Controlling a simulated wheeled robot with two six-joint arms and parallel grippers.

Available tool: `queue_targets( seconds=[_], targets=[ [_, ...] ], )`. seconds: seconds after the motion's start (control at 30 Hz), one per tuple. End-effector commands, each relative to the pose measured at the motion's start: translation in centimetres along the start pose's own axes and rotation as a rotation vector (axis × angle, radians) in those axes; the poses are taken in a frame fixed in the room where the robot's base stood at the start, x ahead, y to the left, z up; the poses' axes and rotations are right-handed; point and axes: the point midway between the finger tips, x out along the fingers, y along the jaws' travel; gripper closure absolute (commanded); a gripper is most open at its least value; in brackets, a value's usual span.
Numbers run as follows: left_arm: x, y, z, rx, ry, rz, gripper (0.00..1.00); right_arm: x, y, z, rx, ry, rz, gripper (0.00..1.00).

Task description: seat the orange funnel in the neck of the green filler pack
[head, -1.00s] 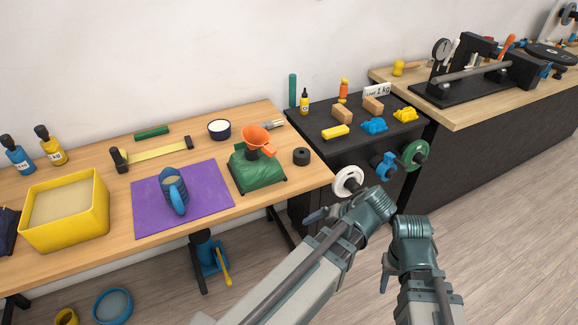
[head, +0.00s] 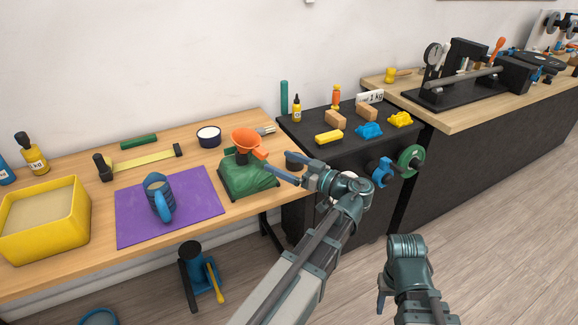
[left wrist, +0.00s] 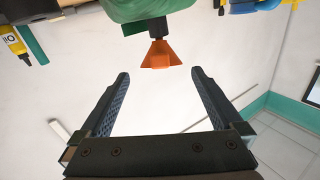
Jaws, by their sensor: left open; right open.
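The orange funnel (head: 249,138) is at the black neck (head: 242,157) on top of the green filler pack (head: 247,182), near the wooden bench's right end. It leans with its wide mouth up; I cannot tell how deep it sits. In the left wrist view, the picture is inverted, with the green filler pack (left wrist: 145,9) at the top and the orange funnel (left wrist: 160,57) below the neck. My left gripper (head: 291,161) is open and empty, right of the funnel and apart from it. Its fingers (left wrist: 160,73) frame the funnel. My right gripper (head: 383,302) hangs low over the floor, largely hidden.
A black cabinet (head: 310,135) with blocks stands right. A dark ring (head: 293,156) sits behind my left gripper.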

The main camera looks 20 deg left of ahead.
Motion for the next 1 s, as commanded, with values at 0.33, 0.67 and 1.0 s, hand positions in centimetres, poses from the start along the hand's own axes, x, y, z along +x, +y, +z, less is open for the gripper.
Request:
queue_targets(
  seconds=[0.33,0.67,1.0],
  targets=[
    [6.7,-0.1,0.1,0.001,-0.002,-0.004,0.0,0.0,0.0,0.0,0.0,0.0,0.0,0.5],
    [11.1,0.0,0.1,0.002,-0.002,-0.002,0.0,0.0,0.0,0.0,0.0,0.0,0.0,0.5],
    [12.1,0.0,0.1,0.002,-0.002,0.0,0.0,0.0,0.0,0.0,0.0,0.0,0.0,0.5]
  ],
)
